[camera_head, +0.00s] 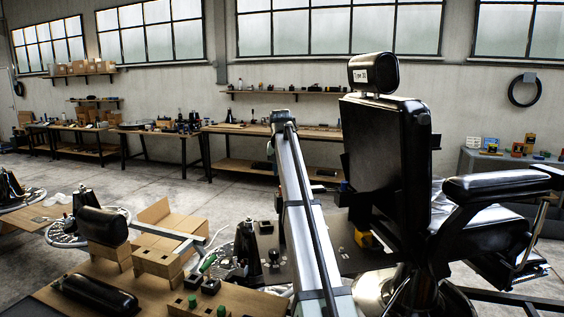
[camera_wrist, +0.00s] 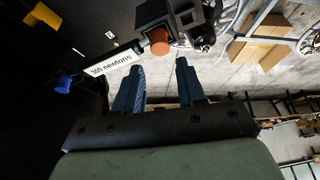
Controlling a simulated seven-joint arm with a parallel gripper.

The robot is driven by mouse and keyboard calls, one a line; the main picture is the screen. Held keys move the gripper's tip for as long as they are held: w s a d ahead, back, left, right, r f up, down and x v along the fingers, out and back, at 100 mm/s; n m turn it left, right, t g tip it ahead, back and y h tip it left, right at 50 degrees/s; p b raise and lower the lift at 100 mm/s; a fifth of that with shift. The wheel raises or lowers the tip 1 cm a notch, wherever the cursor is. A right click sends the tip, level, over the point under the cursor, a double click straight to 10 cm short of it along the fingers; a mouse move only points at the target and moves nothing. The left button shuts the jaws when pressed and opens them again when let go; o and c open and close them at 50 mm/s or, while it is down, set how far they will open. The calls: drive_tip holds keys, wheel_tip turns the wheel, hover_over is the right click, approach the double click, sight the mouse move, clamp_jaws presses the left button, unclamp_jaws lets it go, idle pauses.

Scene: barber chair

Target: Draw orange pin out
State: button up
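The orange pin (camera_wrist: 160,42) shows in the wrist view as a round orange end in a dark block, just beyond my fingertips. A white label reading "300 newtons" (camera_wrist: 113,62) lies left of it. My gripper (camera_wrist: 160,66) has two blue fingers spread apart with an empty gap between them. The pin sits ahead of that gap, apart from the fingers as far as I can see. In the head view, the black barber chair (camera_head: 385,140) stands at the right. I cannot make out the orange pin or my fingertips there.
A blue knob (camera_wrist: 63,86) is at the left of the wrist view. Cardboard boxes (camera_wrist: 262,42) show at the upper right. A wooden table (camera_head: 60,300) with chair parts and green-handled tools stands at the lower left of the head view. Workbenches line the far wall.

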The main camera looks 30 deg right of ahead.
drive_tip(key=shift+x, duration=3.85)
drive_tip(key=shift+c, duration=0.3)
clamp_jaws()
drive_tip(key=shift+c, duration=1.5)
unclamp_jaws()
clamp_jaws()
drive_tip(key=shift+r, duration=0.2)
drive_tip(key=shift+r, duration=3.4)
